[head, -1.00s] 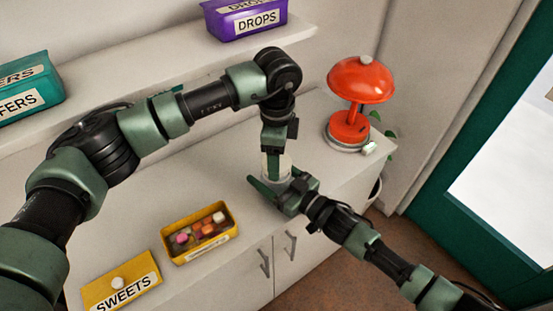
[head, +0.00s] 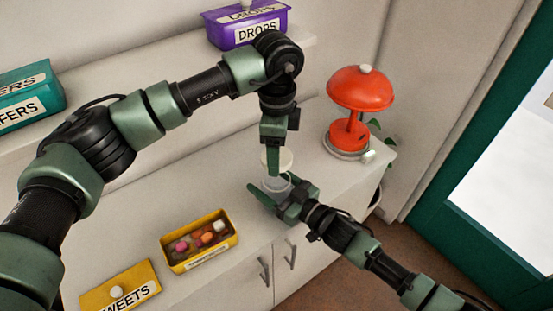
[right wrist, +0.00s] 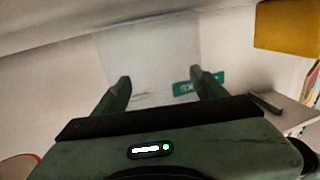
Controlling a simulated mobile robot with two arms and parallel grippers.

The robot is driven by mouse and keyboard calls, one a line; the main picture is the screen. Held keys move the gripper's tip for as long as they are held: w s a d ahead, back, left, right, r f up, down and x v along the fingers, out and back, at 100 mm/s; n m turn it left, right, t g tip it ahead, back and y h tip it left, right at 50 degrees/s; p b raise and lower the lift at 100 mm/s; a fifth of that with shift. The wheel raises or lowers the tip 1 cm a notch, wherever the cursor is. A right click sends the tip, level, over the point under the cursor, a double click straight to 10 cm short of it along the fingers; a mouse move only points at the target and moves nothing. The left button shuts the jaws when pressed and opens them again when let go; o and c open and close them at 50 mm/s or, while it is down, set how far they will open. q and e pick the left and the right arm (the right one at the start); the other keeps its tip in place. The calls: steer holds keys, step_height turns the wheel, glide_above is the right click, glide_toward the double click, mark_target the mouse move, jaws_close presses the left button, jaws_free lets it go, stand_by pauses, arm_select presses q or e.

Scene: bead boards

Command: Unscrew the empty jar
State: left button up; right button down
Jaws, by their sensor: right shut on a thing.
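A clear glass jar (head: 275,184) with a pale lid (head: 285,160) stands on the white counter, left of the red lamp. No contents show in it. My right gripper (head: 280,196) is low at the jar, shut on its body from the front right. In the right wrist view the clear jar (right wrist: 150,45) shows between my two right fingers (right wrist: 162,85). My left gripper (head: 272,155) points down at the lid from above. One of its fingers covers part of the lid, and its grip is hidden.
An open yellow box (head: 170,252) of sweets and its yellow lid (head: 95,294) lie at the front left. A red lamp (head: 360,90) stands to the right. A purple tub (head: 222,30) and a teal tub (head: 50,92) sit on the shelf behind.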

steer(key=shift+c, duration=0.3)
jaws_free()
arm_select(q)
steer(key=shift+f+b, duration=0.85)
steer(key=shift+b, duration=0.05)
arm_select(e)
steer(key=v, duration=1)
steer(key=shift+s+d+f, duration=0.1)
steer(key=shift+s+d, duration=0.05)
steer(key=shift+d, duration=0.15)
arm_select(q)
steer(key=shift+f, duration=0.1)
arm_select(e)
steer(key=shift+s+d, duration=0.5)
